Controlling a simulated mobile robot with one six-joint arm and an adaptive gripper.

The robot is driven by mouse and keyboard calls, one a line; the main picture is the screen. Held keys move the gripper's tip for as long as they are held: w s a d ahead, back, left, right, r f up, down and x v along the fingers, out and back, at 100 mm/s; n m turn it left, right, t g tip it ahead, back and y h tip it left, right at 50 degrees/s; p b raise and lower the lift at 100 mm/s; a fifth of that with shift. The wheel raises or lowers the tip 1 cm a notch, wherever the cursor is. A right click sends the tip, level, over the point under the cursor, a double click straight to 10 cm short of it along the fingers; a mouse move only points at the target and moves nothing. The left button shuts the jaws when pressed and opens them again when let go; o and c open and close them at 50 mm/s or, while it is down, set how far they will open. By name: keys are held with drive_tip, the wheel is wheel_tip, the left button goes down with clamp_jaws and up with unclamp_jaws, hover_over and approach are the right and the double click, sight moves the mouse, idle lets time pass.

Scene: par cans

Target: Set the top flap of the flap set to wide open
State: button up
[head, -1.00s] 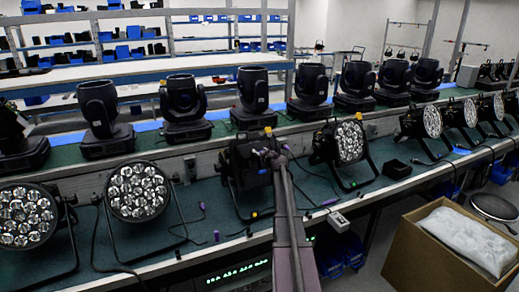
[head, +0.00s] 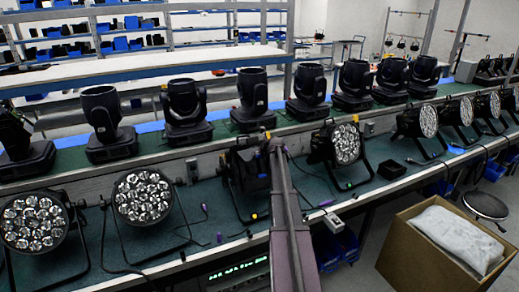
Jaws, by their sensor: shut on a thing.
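The flap set appears to be on the black par can (head: 246,180) in the middle of the front bench, seen edge-on, with a small orange-yellow light near its foot. My gripper (head: 269,142) is at the far end of my arm, at the upper right edge of this par can. It is shut on a dark part there, which looks like the top flap. The flap itself is small, dark and mostly hidden behind my arm, so I cannot tell its exact angle. The right side of the par can is also covered by my arm.
Par cans with clear lenses stand to the left (head: 143,197) and right (head: 346,145) on the green bench (head: 215,215). A row of black moving heads (head: 252,92) stands behind, close to my gripper. A cardboard box (head: 420,250) stands at the lower right.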

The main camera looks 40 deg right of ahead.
drive_tip(key=r+g+p, duration=0.1)
drive_tip(key=p, duration=0.1)
drive_tip(key=r+g+p, duration=0.1)
drive_tip(key=g+p, duration=0.1)
drive_tip(key=p, duration=0.1)
drive_tip(key=shift+w+d+y, duration=0.15)
drive_tip(key=shift+w+y, duration=0.15)
drive_tip(key=shift+y, duration=0.1)
drive_tip(key=g+p, duration=0.1)
drive_tip(key=r+g+p, duration=0.1)
drive_tip(key=w+g+p, duration=0.1)
drive_tip(key=g+p, duration=0.1)
drive_tip(key=shift+d+r+y, duration=0.15)
drive_tip(key=shift+r+y, duration=0.1)
drive_tip(key=shift+y, duration=0.15)
drive_tip(key=g, duration=0.1)
drive_tip(key=g+p, duration=0.1)
drive_tip(key=w+g, duration=0.1)
drive_tip(key=shift+w+d+r+g+y+p, duration=0.1)
drive_tip(key=shift+d+r+g+y+p, duration=0.05)
drive_tip(key=shift+r+g+y+p, duration=0.2)
drive_tip(key=shift+w+r+g+y, duration=0.1)
drive_tip(key=shift+w+g+y, duration=0.2)
drive_tip(key=shift+g, duration=0.65)
drive_tip(key=shift+r+g, duration=0.1)
drive_tip(key=shift+g, duration=0.5)
drive_tip(key=o, duration=1.2)
drive_tip(key=shift+c, duration=0.2)
